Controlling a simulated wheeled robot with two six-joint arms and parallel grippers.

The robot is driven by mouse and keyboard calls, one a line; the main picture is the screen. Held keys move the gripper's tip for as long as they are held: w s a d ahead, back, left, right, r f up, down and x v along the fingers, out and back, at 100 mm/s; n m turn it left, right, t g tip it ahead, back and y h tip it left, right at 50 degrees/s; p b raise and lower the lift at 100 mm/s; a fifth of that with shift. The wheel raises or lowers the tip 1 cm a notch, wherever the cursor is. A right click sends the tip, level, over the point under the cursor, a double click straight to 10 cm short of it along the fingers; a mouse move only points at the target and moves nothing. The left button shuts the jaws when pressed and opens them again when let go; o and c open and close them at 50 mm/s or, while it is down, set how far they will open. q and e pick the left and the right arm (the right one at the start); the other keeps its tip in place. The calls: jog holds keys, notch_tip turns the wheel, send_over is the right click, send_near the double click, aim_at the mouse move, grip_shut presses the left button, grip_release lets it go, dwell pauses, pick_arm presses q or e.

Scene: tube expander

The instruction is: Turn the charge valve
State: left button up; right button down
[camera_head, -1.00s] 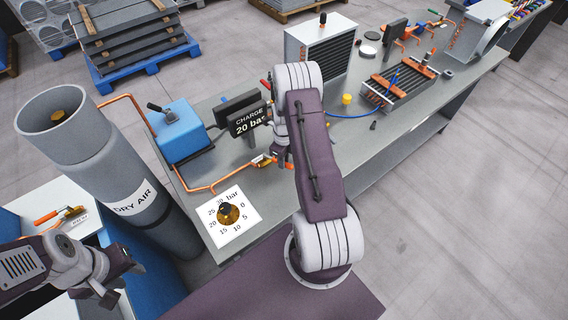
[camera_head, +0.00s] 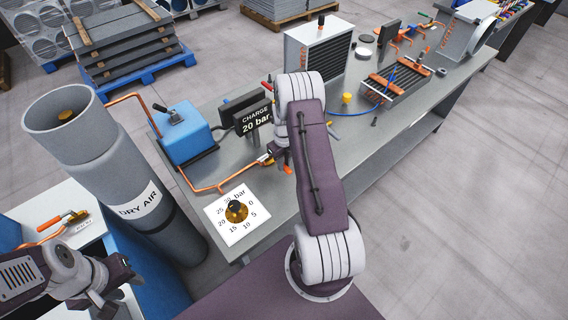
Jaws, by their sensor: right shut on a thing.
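The charge valve (camera_head: 265,159) is a small brass fitting on the end of the copper pipe, below the black display (camera_head: 256,123) reading "CHARGE 20 bar". My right gripper (camera_head: 278,150) is at this valve, largely hidden by my own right arm; it is shut on the valve's handle. An orange piece (camera_head: 287,167), apparently the handle, shows just below the gripper. My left gripper (camera_head: 120,292) hangs at the lower left, away from the bench; its fingertips are too unclear to tell open from shut.
A blue box (camera_head: 187,135) and grey DRY AIR cylinder (camera_head: 120,170) stand left. A finned unit (camera_head: 319,55) stands behind my arm. A small orange-handled valve (camera_head: 65,217) is at far left.

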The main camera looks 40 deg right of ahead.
jog(key=shift+w+r, duration=0.1)
jog(key=shift+w, duration=0.05)
jog(key=c, duration=1.4)
grip_release()
jog(key=shift+o, duration=0.6)
jog(key=shift+a, duration=0.1)
notch_tip(320, 180, up, 9)
jog(key=b, duration=0.2)
